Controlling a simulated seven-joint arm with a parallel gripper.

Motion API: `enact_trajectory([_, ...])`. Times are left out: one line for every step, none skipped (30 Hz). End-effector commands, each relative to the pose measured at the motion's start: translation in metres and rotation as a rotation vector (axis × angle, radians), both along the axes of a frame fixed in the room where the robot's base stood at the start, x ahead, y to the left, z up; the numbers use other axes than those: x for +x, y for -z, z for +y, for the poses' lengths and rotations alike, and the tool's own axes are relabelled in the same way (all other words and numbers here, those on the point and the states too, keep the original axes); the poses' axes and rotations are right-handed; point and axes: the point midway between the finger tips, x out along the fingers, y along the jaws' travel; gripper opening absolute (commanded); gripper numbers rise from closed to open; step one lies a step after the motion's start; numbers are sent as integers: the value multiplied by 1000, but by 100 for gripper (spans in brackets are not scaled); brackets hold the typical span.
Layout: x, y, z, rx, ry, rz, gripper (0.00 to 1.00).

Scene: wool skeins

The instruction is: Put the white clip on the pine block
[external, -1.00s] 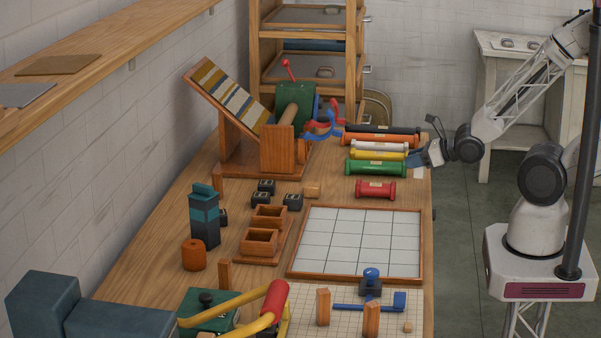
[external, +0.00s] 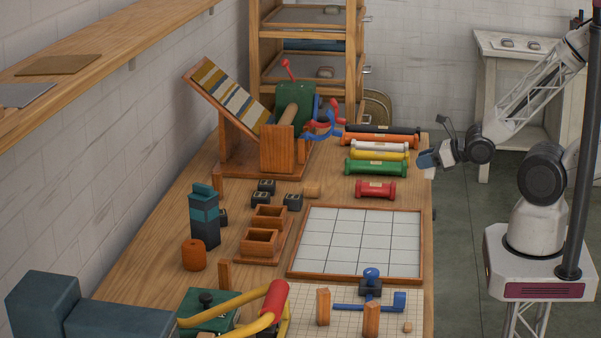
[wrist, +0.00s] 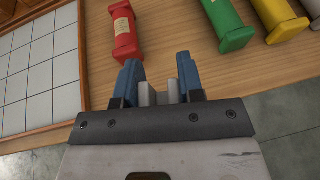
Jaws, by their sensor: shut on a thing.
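My gripper (external: 427,160) is at the right edge of the bench, beside the spools. In the wrist view its blue fingers (wrist: 158,78) are shut on the white clip (wrist: 147,94), which shows as a pale grey-white piece between them. In the external view a small pale bit of the clip (external: 430,173) shows under the fingertips. A small light wood block (external: 312,191) lies on the bench beside the black cubes and may be the pine block. Another small wood cube (external: 407,328) sits on the gridded board at the front. I cannot tell for certain which is pine.
A red spool (external: 375,189) and a green spool (external: 376,168) lie near my gripper, with yellow, white, orange and black ones behind. A white tiled tray (external: 421,245) fills the middle right. Black cubes (external: 292,202) and a wooden two-bin holder (external: 261,240) stand left.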

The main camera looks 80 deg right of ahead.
Motion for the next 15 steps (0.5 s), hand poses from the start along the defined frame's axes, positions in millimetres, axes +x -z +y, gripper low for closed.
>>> enact_trajectory([0, 0, 0, 0, 0, 0, 13])
enact_trajectory([0, 0, 0, 0, 0, 0, 13])
enact_trajectory([0, 0, 0, 0, -1, 0, 13])
enact_trajectory([0, 0, 0, 0, -1, 0, 13])
enact_trajectory([1, 0, 0, 0, -2, 0, 13])
enact_trajectory([1, -1, 0, 0, -3, 0, 13])
enact_trajectory([2, -1, 0, 0, -5, 0, 13])
enact_trajectory([3, -2, 0, 0, -8, 0, 13])
enact_trajectory([4, -2, 1, 1, -12, 0, 13])
enact_trajectory([5, -3, 1, 0, -16, 0, 13])
enact_trajectory([6, -4, 1, 0, -21, 0, 13])
enact_trajectory([8, -5, 2, 0, -27, 1, 13])
enact_trajectory([10, -6, 2, 0, -34, 1, 13])
enact_trajectory([12, -7, 2, 0, -40, 1, 13])
enact_trajectory([15, -8, 3, 0, -50, 1, 13])
